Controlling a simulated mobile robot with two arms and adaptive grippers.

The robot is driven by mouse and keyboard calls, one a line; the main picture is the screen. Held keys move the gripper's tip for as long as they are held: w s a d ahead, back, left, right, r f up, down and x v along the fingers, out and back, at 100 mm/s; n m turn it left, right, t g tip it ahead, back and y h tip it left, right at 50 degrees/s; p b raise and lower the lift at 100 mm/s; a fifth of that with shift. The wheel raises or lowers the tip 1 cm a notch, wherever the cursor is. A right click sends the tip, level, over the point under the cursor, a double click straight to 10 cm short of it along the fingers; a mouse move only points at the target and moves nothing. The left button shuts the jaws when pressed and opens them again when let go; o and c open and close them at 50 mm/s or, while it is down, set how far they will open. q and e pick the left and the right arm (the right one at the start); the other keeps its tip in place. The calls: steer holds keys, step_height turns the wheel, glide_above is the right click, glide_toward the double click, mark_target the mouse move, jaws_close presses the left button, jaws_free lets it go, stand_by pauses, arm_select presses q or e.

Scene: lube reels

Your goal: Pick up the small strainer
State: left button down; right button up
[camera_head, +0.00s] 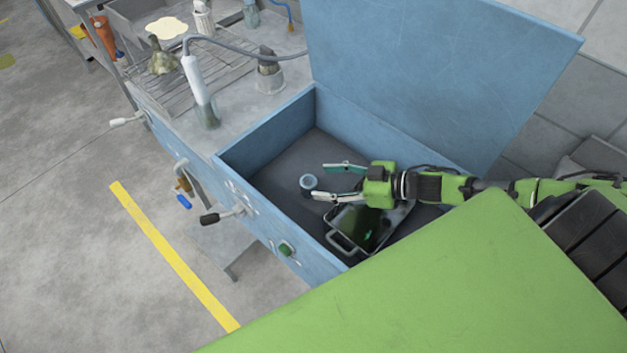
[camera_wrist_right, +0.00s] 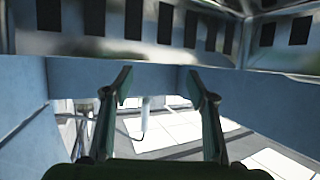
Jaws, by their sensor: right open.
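My right gripper (camera_head: 321,181) reaches into the blue tub from the right, its two fingers spread and pointing left. A small round grey-blue cup-like piece (camera_head: 308,182) is just beyond the fingertips; it may be the small strainer, but I cannot tell for sure. A metal basket or tray with a loop handle (camera_head: 345,243) is below the gripper in the picture, partly hidden by the gripper and arm. In the right wrist view the fingers (camera_wrist_right: 158,84) are apart with nothing between them. My left gripper is not in view.
The blue tub (camera_head: 262,150) has raised walls and a tall open lid (camera_head: 440,75) behind. A grey worktop (camera_head: 240,105) with a wire rack and a white-topped cylinder (camera_head: 194,78) is at left. In the wrist view, a shiny slotted metal surface (camera_wrist_right: 140,48) spans the top.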

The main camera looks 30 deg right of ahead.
mark_target(313, 182)
steer(key=shift+w+a+f, duration=0.1)
steer(key=shift+w+a, duration=0.25)
steer(key=shift+a, duration=0.05)
steer(key=x, duration=0.2)
steer(key=f+p+x, duration=0.1)
steer(key=x, duration=0.2)
steer(key=shift+f, duration=0.25)
steer(key=shift+d, duration=0.1)
steer(key=c, duration=1.4)
steer(key=shift+r, duration=0.1)
